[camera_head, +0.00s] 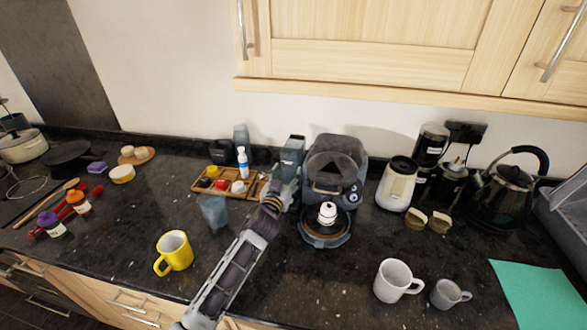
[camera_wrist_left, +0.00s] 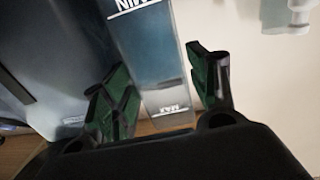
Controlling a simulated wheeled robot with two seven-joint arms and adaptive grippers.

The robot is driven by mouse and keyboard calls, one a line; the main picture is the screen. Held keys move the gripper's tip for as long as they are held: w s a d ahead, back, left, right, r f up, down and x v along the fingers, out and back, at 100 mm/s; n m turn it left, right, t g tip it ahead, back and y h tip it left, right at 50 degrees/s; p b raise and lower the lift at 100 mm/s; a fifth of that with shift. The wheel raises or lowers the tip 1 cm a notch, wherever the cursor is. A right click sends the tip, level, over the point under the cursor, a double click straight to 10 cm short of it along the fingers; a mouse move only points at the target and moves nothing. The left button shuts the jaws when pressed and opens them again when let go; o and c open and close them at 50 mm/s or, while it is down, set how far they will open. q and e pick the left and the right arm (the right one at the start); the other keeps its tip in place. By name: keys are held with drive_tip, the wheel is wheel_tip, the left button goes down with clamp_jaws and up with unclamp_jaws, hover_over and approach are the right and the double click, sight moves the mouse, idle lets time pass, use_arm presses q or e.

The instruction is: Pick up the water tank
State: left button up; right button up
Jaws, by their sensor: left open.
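The water tank (camera_head: 291,152) is a clear, bluish upright box standing just left of the dark coffee machine (camera_head: 334,170). In the left wrist view the tank (camera_wrist_left: 150,60) shows MIN and MAX marks and lies between my two fingers. My left gripper (camera_head: 284,184) is in front of the tank and hides its lower part. In the left wrist view the gripper (camera_wrist_left: 160,90) is open, with a finger on either side of the tank. I cannot tell whether either finger touches it. My right gripper is not in view.
A wooden tray (camera_head: 208,184) with small items and a bottle (camera_head: 242,162) stand left of the tank. A bluish glass (camera_head: 215,212) is near my left arm, and a yellow mug (camera_head: 174,252) is in front.

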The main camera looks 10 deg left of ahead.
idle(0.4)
use_arm(q)
drive_tip(key=shift+w+d+r+p, duration=0.15)
drive_tip(key=shift+w+p, duration=0.25)
drive_tip(key=shift+w, duration=0.85)
drive_tip(key=shift+w+d, duration=0.15)
drive_tip(key=shift+w, duration=1.15)
drive_tip(key=shift+d, duration=0.1)
drive_tip(key=c, duration=1.1)
drive_tip(key=shift+r, duration=0.1)
drive_tip(key=shift+c, duration=0.7)
wheel_tip(320, 180, up, 10)
drive_tip(key=shift+w, duration=0.1)
